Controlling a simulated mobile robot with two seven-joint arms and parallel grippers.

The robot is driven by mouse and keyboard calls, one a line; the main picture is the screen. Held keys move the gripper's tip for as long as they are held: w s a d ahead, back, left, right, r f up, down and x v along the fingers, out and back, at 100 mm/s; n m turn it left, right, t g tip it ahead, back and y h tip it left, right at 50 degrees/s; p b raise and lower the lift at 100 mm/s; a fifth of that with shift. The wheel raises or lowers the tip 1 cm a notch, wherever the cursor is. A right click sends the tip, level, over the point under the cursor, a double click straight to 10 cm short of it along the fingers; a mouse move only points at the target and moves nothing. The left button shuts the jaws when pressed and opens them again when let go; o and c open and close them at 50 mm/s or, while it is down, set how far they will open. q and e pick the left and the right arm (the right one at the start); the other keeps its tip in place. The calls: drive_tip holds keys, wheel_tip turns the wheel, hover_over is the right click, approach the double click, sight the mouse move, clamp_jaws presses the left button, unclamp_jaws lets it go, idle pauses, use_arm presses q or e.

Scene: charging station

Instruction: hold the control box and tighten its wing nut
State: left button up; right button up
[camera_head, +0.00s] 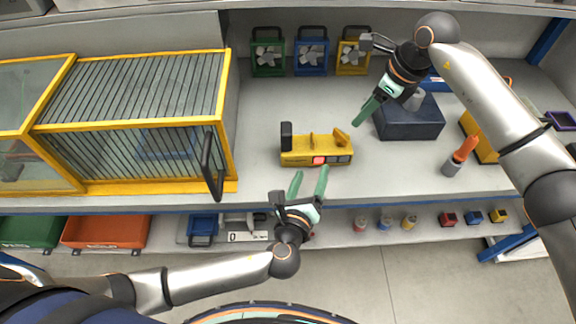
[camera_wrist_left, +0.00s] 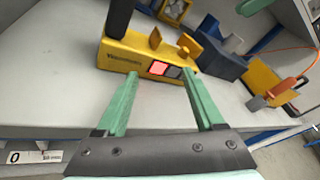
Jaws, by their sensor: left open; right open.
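The yellow control box (camera_head: 316,159) lies on the workbench, with a black upright post at its left end and red and grey buttons on its front. It also shows in the left wrist view (camera_wrist_left: 131,61). A yellow wing nut (camera_head: 341,136) stands at the right end of its top; a second yellow upright piece is near its middle. My left gripper (camera_head: 309,182) is open and empty, just in front of the box, with its green fingers pointing toward it. My right gripper (camera_head: 364,109) is open above the bench, up and right of the box.
A dark blue block (camera_head: 409,120) stands right of the box. An orange-tipped tool (camera_head: 460,157) is farther right. A yellow-framed cage (camera_head: 130,120) with a black handle is at left. The bench's front edge (camera_head: 390,198) runs below.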

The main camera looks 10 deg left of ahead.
sight(286, 126)
use_arm(q)
drive_tip(key=a+y, duration=0.1)
drive_tip(key=a+r+m+y, duration=0.1)
drive_tip(key=y, duration=0.1)
drive_tip(key=a+r+m+t+y, duration=0.1)
drive_tip(key=a, duration=0.1)
drive_tip(key=shift+y, duration=0.4)
drive_tip(key=shift+s+a+r+m+t+y, duration=0.1)
drive_tip(key=shift+a+r+m+t+y, duration=0.3)
drive_tip(key=shift+y, duration=0.3)
drive_tip(key=shift+w+a, duration=0.25)
drive_tip(key=x, duration=1.2)
drive_tip(key=shift+f, duration=0.25)
drive_tip(key=shift+c, duration=0.3)
clamp_jaws()
